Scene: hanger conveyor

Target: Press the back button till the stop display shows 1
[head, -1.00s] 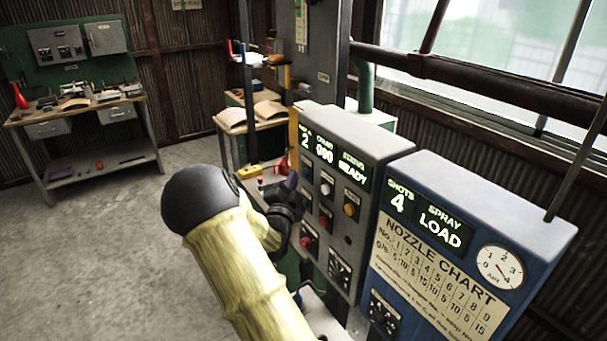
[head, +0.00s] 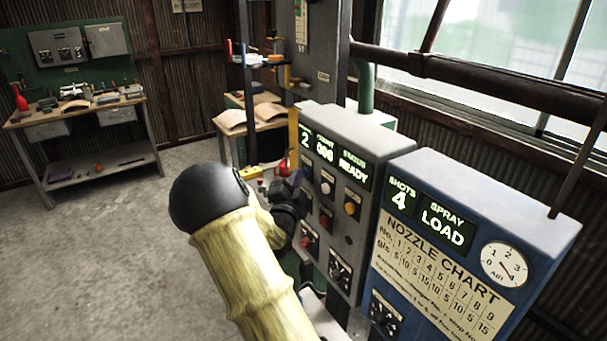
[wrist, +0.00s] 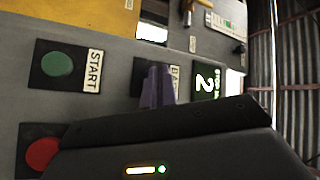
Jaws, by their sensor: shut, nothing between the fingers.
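The grey control box (head: 368,150) shows a stop display (head: 305,140) reading 2, beside a middle display at 000 and a status of READY. The 2 also shows in the wrist view (wrist: 207,80), turned on its side. My gripper (wrist: 158,84) has its purple fingers shut and empty, in front of the partly covered label beginning BA (wrist: 172,78). The back button itself is hidden by the fingers, so I cannot tell whether they touch it. In the head view my gripper (head: 294,180) is at the box's left edge, mostly hidden by my arm.
A green START button (wrist: 57,64) and a red button (wrist: 42,153) sit close to my fingers. White (head: 327,187) and yellow (head: 350,208) knobs are on the panel. A blue spray box (head: 470,190) stands at right. Open floor lies left.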

